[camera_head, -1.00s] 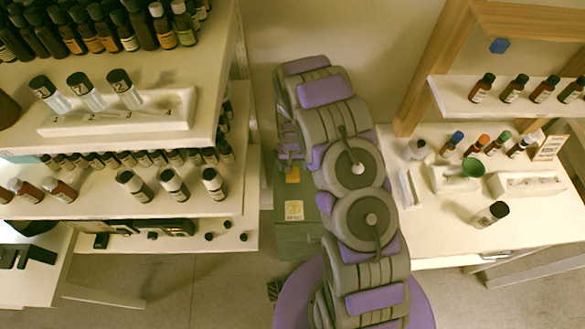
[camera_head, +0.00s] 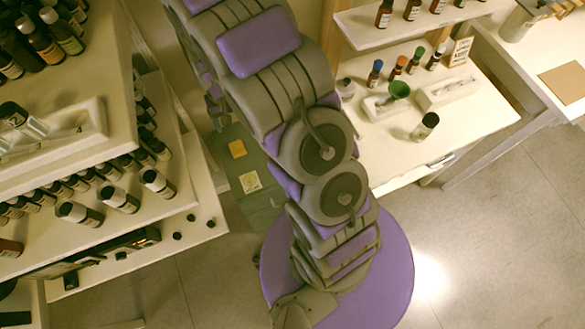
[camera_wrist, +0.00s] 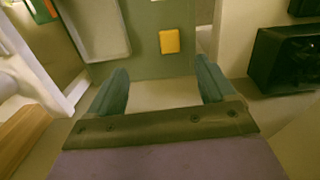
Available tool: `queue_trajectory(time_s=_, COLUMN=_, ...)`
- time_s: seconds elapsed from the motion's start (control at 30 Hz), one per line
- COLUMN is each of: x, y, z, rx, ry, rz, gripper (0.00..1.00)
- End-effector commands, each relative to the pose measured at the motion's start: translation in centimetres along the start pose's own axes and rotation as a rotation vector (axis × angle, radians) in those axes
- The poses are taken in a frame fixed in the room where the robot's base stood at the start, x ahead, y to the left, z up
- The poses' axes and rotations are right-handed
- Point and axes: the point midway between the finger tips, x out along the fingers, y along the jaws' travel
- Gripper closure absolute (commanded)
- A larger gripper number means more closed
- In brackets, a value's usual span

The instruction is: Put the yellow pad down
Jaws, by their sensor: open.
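The yellow pad (camera_head: 237,149) lies flat on a dull green surface (camera_head: 262,205) beside my arm in the head view. In the wrist view the yellow pad (camera_wrist: 170,41) is on the green surface (camera_wrist: 150,66), beyond the fingertips and apart from them. My gripper (camera_wrist: 160,82) is open, with its two dark teal fingers spread wide and nothing between them. In the head view my arm hides much of the area around the gripper.
Shelves with many dark bottles (camera_head: 45,45) stand at left. A white bench (camera_head: 440,125) with bottles, trays and a green funnel (camera_head: 399,90) stands at right. A pale yellow label (camera_head: 250,182) is near the pad. In the wrist view a dark box (camera_wrist: 285,60) is at right.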

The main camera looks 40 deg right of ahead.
Motion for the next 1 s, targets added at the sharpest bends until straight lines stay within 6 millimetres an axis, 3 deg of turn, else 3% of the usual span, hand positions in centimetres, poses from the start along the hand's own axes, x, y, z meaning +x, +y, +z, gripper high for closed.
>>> queue_trajectory(time_s=0.1, x=-3.4, y=0.4, z=2.0, rx=-0.011, ry=-0.007, rz=0.001, gripper=0.17)
queue_trajectory(time_s=0.5, x=-12.3, y=1.8, z=10.4, rx=-0.050, ry=-0.043, rz=0.001, gripper=0.17)
queue_trajectory(time_s=0.8, x=-17.0, y=2.9, z=17.8, rx=-0.085, ry=-0.069, rz=-0.002, gripper=0.17)
queue_trajectory(time_s=1.0, x=-19.1, y=3.7, z=23.1, rx=-0.114, ry=-0.089, rz=-0.003, gripper=0.17)
